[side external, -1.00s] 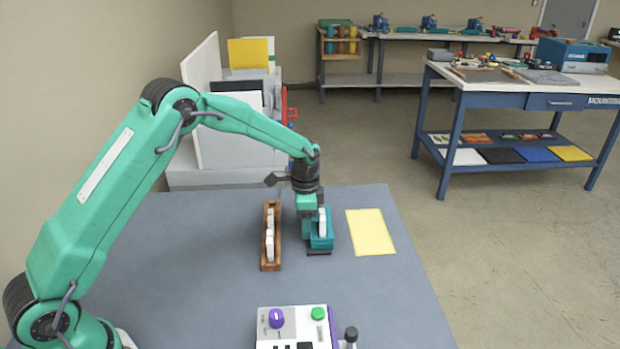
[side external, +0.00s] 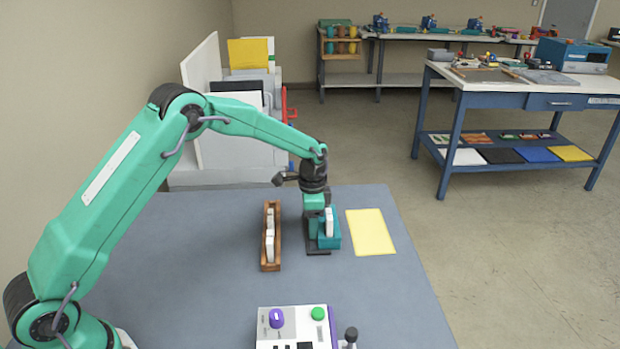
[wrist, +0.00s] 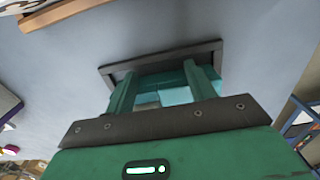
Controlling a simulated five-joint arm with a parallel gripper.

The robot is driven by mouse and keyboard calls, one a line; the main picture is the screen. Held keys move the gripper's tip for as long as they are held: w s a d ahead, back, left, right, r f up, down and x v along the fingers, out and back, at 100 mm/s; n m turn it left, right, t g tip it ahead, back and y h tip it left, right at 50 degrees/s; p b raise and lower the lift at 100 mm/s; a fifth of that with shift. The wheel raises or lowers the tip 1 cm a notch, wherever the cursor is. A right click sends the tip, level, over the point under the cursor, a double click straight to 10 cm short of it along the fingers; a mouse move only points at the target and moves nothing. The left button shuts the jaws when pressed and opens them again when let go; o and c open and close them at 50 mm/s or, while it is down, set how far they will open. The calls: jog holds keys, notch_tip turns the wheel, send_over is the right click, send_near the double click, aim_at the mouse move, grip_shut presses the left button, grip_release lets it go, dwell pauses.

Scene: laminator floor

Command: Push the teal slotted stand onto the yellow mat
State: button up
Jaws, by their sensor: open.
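The teal slotted stand (side external: 331,241) is upright on the bench with a white piece (side external: 329,221) standing in it. The yellow mat (side external: 371,232) lies flat to its right, with a narrow strip of bench between them. My gripper (side external: 314,238) is low at the stand's left side, close against it; contact is hard to tell. In the wrist view my two fingers (wrist: 160,72) are apart, with part of the teal stand (wrist: 168,84) showing between and beyond them. The stand's lower left side is hidden by the gripper.
A dark flat piece (side external: 318,252) lies under or beside the gripper and stand. A wooden rack (side external: 264,246) with white pieces stands to the left. A control box (side external: 291,324) is at the front. The bench's right edge lies beyond the mat.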

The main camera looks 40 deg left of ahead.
aim_at(335, 220)
jog(key=shift+w+d, duration=0.25)
jog(key=shift+w+d, duration=0.2)
dwell(0.5)
jog(key=shift+w+d, duration=0.65)
jog(key=shift+w+d, duration=0.15)
jog(key=shift+d, duration=0.05)
dwell(0.4)
jog(key=shift+w+d, duration=0.75)
jog(key=shift+w+d, duration=0.2)
jog(key=shift+w, duration=0.05)
dwell(0.4)
jog(key=shift+w+d, duration=0.6)
jog(key=shift+d, duration=0.05)
jog(key=shift+w+d, duration=0.2)
dwell(0.4)
jog(key=shift+w+d, duration=0.75)
